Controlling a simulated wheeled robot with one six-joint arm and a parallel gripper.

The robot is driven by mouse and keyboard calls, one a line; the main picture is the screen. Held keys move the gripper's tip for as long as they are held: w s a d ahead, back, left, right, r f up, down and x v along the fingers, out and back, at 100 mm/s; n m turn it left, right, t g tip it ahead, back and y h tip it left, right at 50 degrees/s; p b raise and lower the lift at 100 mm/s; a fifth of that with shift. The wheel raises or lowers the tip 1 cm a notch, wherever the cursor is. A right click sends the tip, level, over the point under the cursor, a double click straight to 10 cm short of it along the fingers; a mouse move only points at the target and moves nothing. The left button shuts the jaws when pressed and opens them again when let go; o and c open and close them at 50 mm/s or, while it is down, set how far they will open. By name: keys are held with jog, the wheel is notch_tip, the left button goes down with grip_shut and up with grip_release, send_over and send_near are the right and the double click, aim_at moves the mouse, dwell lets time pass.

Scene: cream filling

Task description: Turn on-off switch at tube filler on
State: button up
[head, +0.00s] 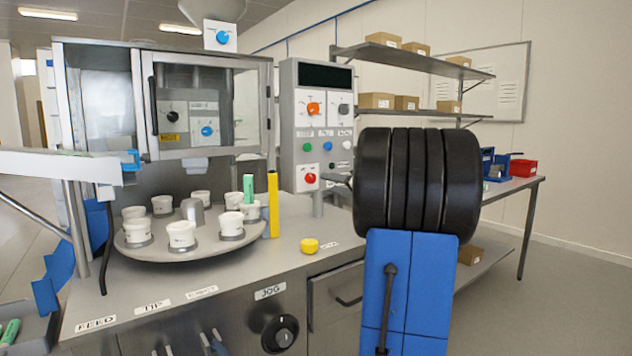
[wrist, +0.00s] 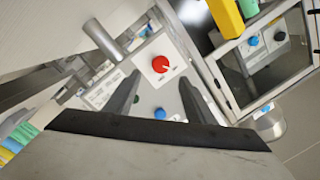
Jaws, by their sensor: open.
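The tube filler's grey control panel (head: 288,125) stands upright at the back of the machine. A red rotary knob on a white plate (head: 310,178) sits low on it; it also shows in the wrist view (wrist: 160,64). I cannot read which one is marked on-off. My gripper (wrist: 160,80) is open and empty. Its fingers point at the panel, with the red knob between and beyond their tips in the wrist view.
Green (head: 307,147), blue (head: 328,146) and white (head: 347,144) buttons sit above the red knob. A turntable (head: 140,255) with several white cups and a yellow post (head: 273,205) stand to the left. A yellow-capped button (head: 309,245) is on the worktop.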

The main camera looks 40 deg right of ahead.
aim_at(313, 179)
jog(key=w, duration=0.9)
jog(key=c, duration=1.1)
